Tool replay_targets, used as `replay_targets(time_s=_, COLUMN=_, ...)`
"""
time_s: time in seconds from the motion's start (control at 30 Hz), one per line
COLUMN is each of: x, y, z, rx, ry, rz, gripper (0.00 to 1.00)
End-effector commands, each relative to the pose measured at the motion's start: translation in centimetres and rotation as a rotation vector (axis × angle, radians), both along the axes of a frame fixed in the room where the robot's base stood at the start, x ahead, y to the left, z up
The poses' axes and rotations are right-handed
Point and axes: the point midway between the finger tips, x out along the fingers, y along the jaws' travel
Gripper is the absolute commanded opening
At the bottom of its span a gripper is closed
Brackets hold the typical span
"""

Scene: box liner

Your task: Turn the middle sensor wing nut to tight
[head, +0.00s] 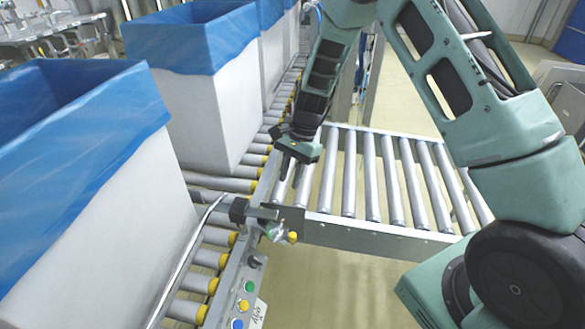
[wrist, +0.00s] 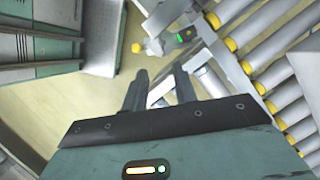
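A sensor bracket (head: 262,213) with a black sensor head (head: 238,210) is fixed at the conveyor's side rail. Beside it is a small metal fitting (head: 275,232), possibly the wing nut, with a yellow knob (head: 292,237). In the wrist view the sensor head (wrist: 187,34) shows a green light, and the yellow knob (wrist: 136,47) is left of the metal fitting (wrist: 153,46). Which sensor is the middle one, and the nut's angle, I cannot tell. My gripper (head: 290,180) is above and beyond the bracket, apart from it. In the wrist view its fingers (wrist: 161,72) are apart and empty.
White boxes with blue liners (head: 95,190) (head: 205,105) stand on the roller conveyor at left. A second roller section (head: 375,180) lies below my arm. A panel with coloured buttons (head: 243,300) is at the near rail. Bare floor (head: 330,285) lies right of it.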

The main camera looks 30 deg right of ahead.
Motion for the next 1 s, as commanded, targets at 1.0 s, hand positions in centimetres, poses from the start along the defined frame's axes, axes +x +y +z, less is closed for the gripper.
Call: replay_targets(time_s=1.0, x=-3.7, y=4.8, z=7.3, rx=0.025, ry=-0.091, rz=0.287, gripper=0.28)
